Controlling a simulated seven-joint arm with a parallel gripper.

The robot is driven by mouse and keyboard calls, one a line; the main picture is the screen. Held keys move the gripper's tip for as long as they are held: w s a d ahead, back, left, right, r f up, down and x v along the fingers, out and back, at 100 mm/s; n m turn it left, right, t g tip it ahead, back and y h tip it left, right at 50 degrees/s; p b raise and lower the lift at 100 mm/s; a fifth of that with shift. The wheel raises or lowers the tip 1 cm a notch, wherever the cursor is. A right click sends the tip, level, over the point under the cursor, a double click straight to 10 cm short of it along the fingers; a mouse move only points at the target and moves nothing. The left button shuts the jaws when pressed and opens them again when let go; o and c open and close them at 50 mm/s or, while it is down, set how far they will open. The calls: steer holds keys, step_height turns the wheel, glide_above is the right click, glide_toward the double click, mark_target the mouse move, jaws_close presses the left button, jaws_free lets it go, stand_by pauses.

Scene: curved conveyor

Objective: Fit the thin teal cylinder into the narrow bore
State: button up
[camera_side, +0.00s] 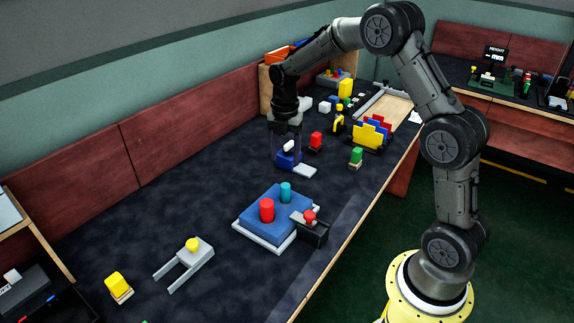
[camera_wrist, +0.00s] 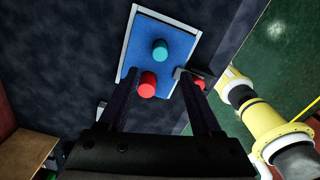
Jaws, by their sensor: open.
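The thin teal cylinder (camera_side: 285,192) stands upright at the blue block (camera_side: 262,231), toward its far side in the side view. It also shows in the wrist view (camera_wrist: 160,50). A wider red cylinder (camera_side: 266,210) stands near it at the same block. I cannot tell how deep either cylinder sits, and no empty bore is clearly seen. My gripper (camera_side: 286,158) is open and empty, beyond the block and apart from both cylinders. In the wrist view its two fingers (camera_wrist: 158,88) are spread wide, with the red cylinder (camera_wrist: 148,84) showing between them.
The block sits in a white tray (camera_side: 262,244). A dark fixture with a red knob (camera_side: 310,217) stands against its right side. A grey fork with a yellow knob (camera_side: 193,247) lies to the left. Several coloured parts and a yellow-blue rack (camera_side: 371,133) stand behind.

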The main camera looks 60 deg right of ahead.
steer(key=s+a+r+m+t, duration=0.3)
steer(key=s+a+r+m, duration=0.4)
steer(key=s+r+m, duration=0.45)
steer(key=s+a+r+m+t, duration=0.2)
steer(key=s+a+m, duration=0.2)
steer(key=s+m, duration=0.5)
steer(key=s, duration=0.7)
steer(key=shift+a+t, duration=0.2)
steer(key=shift+t, duration=0.1)
